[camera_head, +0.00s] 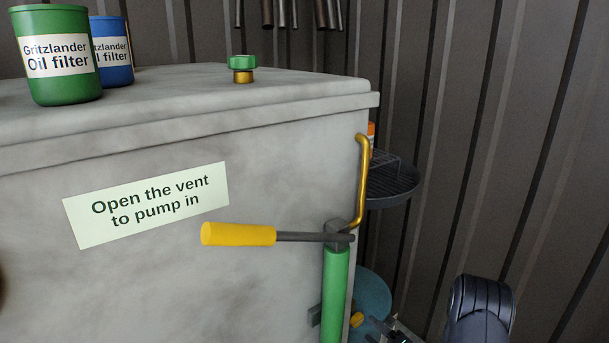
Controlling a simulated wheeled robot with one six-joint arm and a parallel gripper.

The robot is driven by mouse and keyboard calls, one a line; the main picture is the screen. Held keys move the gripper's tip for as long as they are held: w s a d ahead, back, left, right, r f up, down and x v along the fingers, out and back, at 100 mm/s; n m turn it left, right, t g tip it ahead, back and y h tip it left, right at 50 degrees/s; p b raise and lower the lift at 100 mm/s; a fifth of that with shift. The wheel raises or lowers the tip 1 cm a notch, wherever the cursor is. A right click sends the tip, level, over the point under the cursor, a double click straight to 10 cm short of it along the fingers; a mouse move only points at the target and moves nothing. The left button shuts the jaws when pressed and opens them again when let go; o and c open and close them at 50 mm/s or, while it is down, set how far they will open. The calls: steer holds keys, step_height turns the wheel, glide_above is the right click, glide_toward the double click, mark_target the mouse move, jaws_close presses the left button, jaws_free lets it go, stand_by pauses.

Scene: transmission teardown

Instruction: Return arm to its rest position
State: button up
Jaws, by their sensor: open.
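A dark blue-grey rounded link of my arm (481,308) shows at the bottom right, in front of the corrugated wall. The link is apart from the pump and the tank.
A grey tank (270,170) fills the left. A green pump (336,290) with a yellow-handled lever (238,234) stands at its corner. Green and blue oil filter cans (62,85) and a green-capped vent (242,66) sit on top. A dark round shelf (392,190) and blue container (372,300) are behind.

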mark_target(359, 320)
steer(key=v, duration=0.5)
steer(key=b+x, duration=0.2)
steer(key=x, duration=1)
steer(key=shift+s, duration=0.1)
steer(key=shift+s+d+n, duration=0.15)
steer(key=shift+n, duration=0.75)
steer(key=n+b, duration=0.2)
steer(key=n, duration=0.5)
steer(key=shift+r, duration=0.15)
steer(key=n+b, duration=0.2)
steer(key=n, duration=0.2)
steer(key=shift+s+n, duration=0.1)
steer(key=shift+n, duration=0.3)
steer(key=n+b, duration=0.1)
steer(key=n, duration=0.3)
steer(key=shift+n, duration=0.3)
steer(key=shift+p+v, duration=0.3)
steer(key=shift+v, duration=0.7)
steer(key=shift+s+d+r, duration=0.1)
steer(key=shift+s+d, duration=0.05)
steer(key=shift+s, duration=0.35)
steer(key=shift+r, duration=0.15)
